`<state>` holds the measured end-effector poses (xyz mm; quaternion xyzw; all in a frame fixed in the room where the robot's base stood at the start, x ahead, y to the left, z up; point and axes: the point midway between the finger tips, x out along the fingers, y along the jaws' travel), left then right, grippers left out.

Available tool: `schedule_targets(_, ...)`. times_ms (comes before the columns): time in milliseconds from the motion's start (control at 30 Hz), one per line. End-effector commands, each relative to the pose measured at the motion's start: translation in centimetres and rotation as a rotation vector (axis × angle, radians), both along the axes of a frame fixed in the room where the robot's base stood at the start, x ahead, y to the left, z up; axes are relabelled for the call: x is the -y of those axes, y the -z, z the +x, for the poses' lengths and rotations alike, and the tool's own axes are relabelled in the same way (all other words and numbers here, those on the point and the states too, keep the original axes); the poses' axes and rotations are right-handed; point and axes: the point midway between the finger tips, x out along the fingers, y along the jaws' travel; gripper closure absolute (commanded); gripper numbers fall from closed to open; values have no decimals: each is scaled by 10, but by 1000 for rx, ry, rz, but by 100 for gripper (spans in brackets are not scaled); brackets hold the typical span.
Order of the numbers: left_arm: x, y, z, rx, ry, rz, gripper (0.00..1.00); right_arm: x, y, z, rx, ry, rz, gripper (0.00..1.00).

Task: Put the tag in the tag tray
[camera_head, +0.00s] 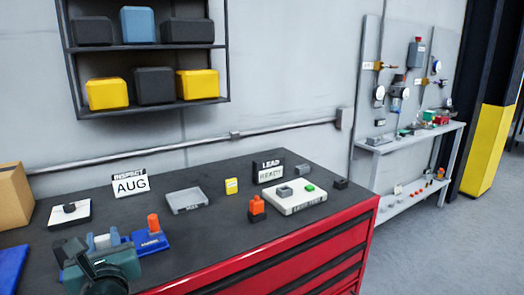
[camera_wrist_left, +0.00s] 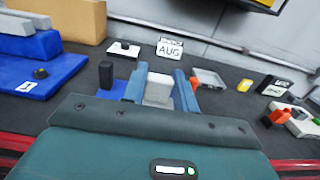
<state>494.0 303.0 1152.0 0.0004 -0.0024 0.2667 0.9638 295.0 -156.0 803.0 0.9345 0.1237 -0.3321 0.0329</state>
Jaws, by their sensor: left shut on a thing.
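A small yellow tag (camera_head: 231,186) lies on the dark bench top, just right of a shallow grey tray (camera_head: 187,200) with a label on its front edge that I take as the tag tray. In the left wrist view the tag (camera_wrist_left: 245,85) and the tray (camera_wrist_left: 208,78) show at the right, apart from each other. My left gripper (camera_head: 103,241) is at the bench's front left, well left of both. Its blue-grey fingers (camera_wrist_left: 160,88) are shut on a light grey block (camera_wrist_left: 158,92). The block's lower part is hidden. My right gripper is not in view.
A blue holder with an orange knob (camera_head: 153,226) stands close right of my left gripper. An AUG sign (camera_head: 130,186) stands behind. A white plate (camera_head: 300,200) and an orange part (camera_head: 257,206) are on the right. The bench between holder and tray is clear.

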Motion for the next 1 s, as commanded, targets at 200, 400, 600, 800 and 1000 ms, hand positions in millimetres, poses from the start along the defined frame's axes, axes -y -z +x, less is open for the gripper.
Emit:
schedule_targets(200,34,41,-20,3,167,1,99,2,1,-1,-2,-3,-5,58)
schedule_targets(400,69,77,-52,6,339,-2,99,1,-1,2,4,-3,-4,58)
schedule_targets(600,96,99,-85,-1,478,-2,99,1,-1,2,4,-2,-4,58)
schedule_targets(800,107,107,-98,-4,536,-1,99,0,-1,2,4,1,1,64)
schedule_targets(1000,108,107,-99,-4,541,-1,99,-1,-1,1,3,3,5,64)
